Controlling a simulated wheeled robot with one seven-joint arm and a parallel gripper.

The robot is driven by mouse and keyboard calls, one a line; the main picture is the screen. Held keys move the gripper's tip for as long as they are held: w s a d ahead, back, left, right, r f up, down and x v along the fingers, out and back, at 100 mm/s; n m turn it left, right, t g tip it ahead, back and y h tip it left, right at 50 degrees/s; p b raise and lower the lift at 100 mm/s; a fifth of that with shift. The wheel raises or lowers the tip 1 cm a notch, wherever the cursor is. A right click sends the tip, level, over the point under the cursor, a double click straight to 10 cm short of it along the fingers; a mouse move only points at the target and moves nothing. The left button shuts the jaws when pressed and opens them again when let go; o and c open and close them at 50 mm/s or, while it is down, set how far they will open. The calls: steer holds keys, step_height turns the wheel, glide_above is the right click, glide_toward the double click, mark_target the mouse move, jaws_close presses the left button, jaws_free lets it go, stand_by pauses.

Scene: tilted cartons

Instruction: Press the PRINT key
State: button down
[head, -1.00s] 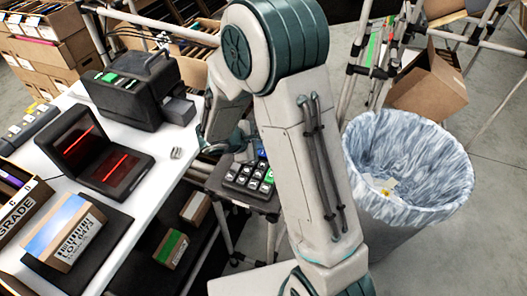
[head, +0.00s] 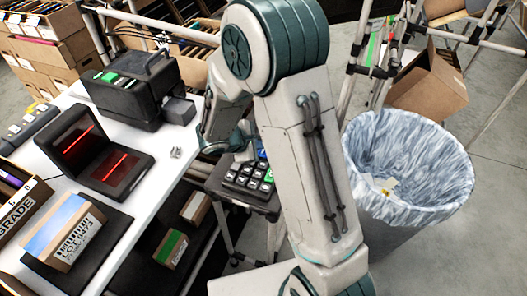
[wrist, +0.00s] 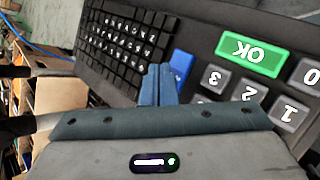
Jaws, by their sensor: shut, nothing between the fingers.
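A dark keypad (head: 238,187) stands on a small stand beside the white table; it also shows upside down in the wrist view (wrist: 208,58). It has a green OK key (wrist: 250,55), grey number keys and a block of small black keys (wrist: 122,42). A blue key (wrist: 181,63) lies just behind and right of my fingertips, partly covered by them; its label cannot be read. My gripper (wrist: 158,72) is shut and empty, over the keypad at the blue key's edge. Whether the fingertips touch it cannot be told. My arm hides part of the keypad in the head view.
A black machine (head: 125,92), a scanner with red lines (head: 100,160) and a carton marked LOT 0473 (head: 65,230) stand on the white table (head: 145,172). A lined bin (head: 405,165) and an open carton (head: 428,85) stand at the right.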

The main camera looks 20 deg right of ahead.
mark_target(260, 154)
steer(key=shift+f+b, duration=0.4)
steer(key=shift+b, duration=0.05)
steer(key=shift+f+b, duration=0.4)
steer(key=shift+b, duration=0.1)
stand_by(0.5)
steer(key=shift+r, duration=0.15)
stand_by(0.3)
steer(key=shift+r+p, duration=0.45)
steer(key=shift+r, duration=0.35)
steer(key=shift+r+p, duration=1.7)
steer(key=shift+r, duration=0.75)
